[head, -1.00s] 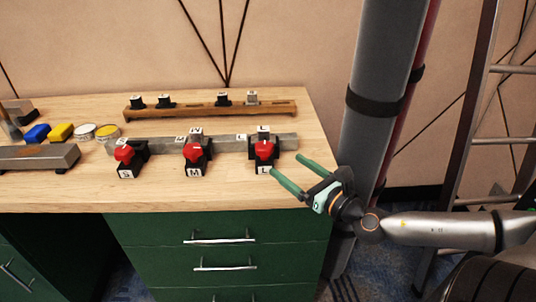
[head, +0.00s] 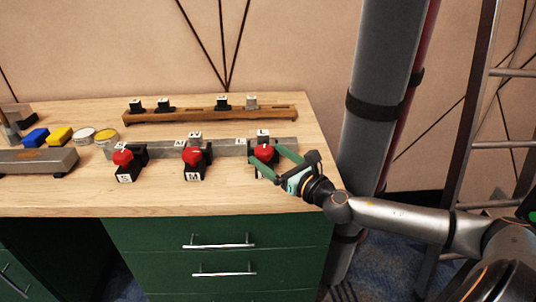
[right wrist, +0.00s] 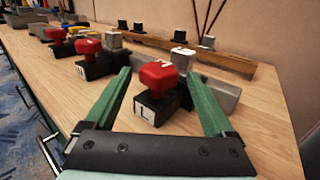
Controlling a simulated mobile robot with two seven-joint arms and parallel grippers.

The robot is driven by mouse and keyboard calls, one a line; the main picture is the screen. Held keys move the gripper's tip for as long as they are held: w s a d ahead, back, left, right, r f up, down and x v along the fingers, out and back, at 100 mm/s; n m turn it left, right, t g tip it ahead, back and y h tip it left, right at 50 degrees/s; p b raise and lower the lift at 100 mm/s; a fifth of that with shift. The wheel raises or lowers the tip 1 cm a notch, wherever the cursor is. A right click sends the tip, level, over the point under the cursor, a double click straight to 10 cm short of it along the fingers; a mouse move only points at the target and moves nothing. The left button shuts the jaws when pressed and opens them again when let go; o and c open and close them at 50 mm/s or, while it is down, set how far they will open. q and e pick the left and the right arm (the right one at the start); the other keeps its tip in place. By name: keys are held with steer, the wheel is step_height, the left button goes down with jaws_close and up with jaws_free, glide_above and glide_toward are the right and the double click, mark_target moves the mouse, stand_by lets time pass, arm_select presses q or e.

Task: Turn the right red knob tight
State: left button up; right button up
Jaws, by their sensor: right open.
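The right red knob (head: 264,153) sits on a black block at the right end of a grey metal bar (head: 222,146) on the workbench. My right gripper (head: 267,157) is open, with its green fingers on either side of this knob. In the right wrist view the knob (right wrist: 158,75) stands between the two fingers, with gaps visible on both sides. The label on the block's front is partly hidden by the gripper in the head view. My left gripper is not in view.
The middle red knob (head: 193,155) and left red knob (head: 122,157) stand along the same bar. Behind is a wooden rail (head: 205,111) with several small blocks. Blue (head: 36,137) and yellow blocks lie at left. A thick grey column (head: 375,90) stands right of the bench.

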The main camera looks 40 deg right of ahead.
steer(key=shift+w+a, duration=0.1)
steer(key=shift+w, duration=0.45)
